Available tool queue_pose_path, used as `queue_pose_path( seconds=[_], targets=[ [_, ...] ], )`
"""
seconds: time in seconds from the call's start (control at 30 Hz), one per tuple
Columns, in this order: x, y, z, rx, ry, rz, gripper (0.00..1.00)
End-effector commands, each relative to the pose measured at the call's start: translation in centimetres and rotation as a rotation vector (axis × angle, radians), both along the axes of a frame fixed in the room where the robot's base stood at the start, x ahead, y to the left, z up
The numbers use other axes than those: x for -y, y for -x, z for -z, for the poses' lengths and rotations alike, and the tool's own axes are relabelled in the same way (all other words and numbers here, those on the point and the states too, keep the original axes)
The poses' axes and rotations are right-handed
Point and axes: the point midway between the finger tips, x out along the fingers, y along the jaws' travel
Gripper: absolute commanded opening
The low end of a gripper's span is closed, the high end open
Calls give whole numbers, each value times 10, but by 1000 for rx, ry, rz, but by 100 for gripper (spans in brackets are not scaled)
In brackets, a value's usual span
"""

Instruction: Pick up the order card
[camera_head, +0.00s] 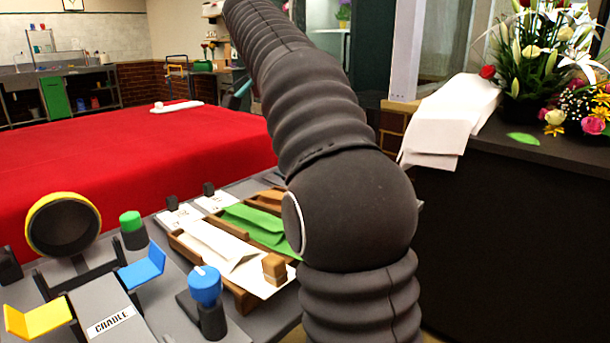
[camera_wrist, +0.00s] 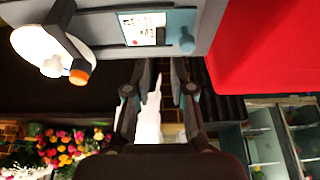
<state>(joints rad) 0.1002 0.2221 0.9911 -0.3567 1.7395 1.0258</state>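A white card with printed marks and a red spot (camera_wrist: 143,28), which looks like the order card, lies on a teal holder (camera_wrist: 182,30) on a grey surface at the top of the wrist view. My gripper (camera_wrist: 161,66) is open, its two dark fingers apart with no card between them. The card is beyond the fingertips and a little to the left, apart from them. I cannot make out the order card in the head view, where my dark ribbed arm covers the middle and my gripper is not clearly seen.
In the head view, a red-covered table (camera_head: 120,150) spans the left. A grey bench holds a yellow ring (camera_head: 62,224), a blue knob (camera_head: 205,285), and wooden trays with green and white paper (camera_head: 225,250). A dark counter (camera_head: 560,150) with flowers stands right.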

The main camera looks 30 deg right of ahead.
Motion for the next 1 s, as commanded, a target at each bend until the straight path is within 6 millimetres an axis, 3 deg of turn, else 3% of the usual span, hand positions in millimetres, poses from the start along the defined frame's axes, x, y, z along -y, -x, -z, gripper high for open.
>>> queue_pose_path(
  seconds=[0.1, 0.37, 0.7, 1.0],
  targets=[
    [7, -2, 19, -2, 0, 2, 23],
    [13, -4, 33, 0, 0, 3, 23],
    [26, -10, 74, 0, 0, 3, 23],
    [28, -11, 78, 1, 0, 2, 23]
  ],
)
